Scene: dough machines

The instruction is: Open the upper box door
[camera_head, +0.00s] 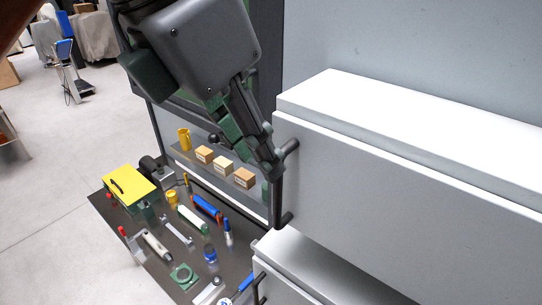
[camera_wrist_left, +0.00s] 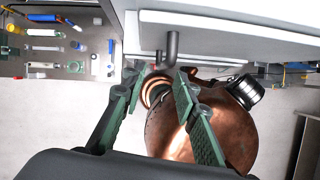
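The upper box (camera_head: 400,115) is white, and its front door (camera_head: 390,205) looks shut. A dark bar handle (camera_head: 279,205) stands out from the left end of the door. My left gripper (camera_head: 272,165) reaches down from above to the upper part of this handle. In the left wrist view, the handle (camera_wrist_left: 172,46) shows just beyond the tips of my left gripper (camera_wrist_left: 160,76), roughly between them. The two green-padded fingers are apart with nothing held. I cannot tell whether a finger touches the handle. My right gripper is not in view.
A lower white box (camera_head: 310,262) with its own dark handle (camera_head: 258,290) sits below the upper one. A dark workbench (camera_head: 150,235) with several tools and a yellow toolbox (camera_head: 130,185) stands to the left. Open floor (camera_head: 50,150) lies beyond it.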

